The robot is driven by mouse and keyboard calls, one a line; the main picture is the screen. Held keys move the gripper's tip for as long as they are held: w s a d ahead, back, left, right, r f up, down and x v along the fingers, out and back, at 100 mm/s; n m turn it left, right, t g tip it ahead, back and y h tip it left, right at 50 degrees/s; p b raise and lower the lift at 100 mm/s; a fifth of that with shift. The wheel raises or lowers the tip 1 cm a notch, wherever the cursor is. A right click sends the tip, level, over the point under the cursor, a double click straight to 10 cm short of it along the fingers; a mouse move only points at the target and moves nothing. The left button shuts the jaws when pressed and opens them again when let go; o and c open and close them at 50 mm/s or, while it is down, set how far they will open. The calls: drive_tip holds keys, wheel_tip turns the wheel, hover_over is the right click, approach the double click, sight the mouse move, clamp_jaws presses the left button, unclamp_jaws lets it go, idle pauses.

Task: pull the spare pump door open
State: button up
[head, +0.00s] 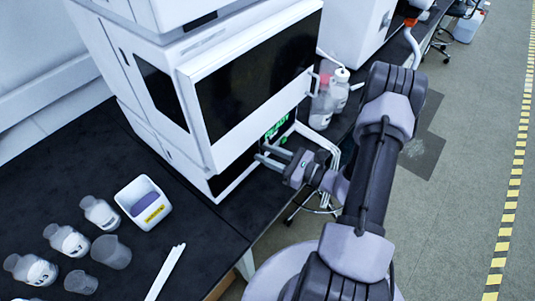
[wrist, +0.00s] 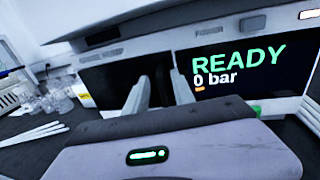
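The lower module of the near white stack has a dark front with a lit green display (head: 277,128). In the wrist view the display (wrist: 238,65) reads "READY 0 bar". I cannot tell which panel is the spare pump door. My gripper (head: 264,155) is at this lower front, left of the display. In the wrist view my gripper (wrist: 158,90) has its two fingers apart, pointing at the dark front. A dark upright shape (wrist: 160,72) shows between the fingers; I cannot tell whether it is a handle, and no contact is clear.
A large dark panel in a white frame (head: 255,80) juts out above my gripper. Bottles (head: 328,100) stand beyond the stack. A white tub (head: 144,203), several bottles, beakers and white rods (head: 166,271) lie on the black bench (head: 200,265). Floor at the right is clear.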

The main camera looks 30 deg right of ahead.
clamp_jaws()
drive_tip(key=shift+f, duration=0.1)
idle(1.2)
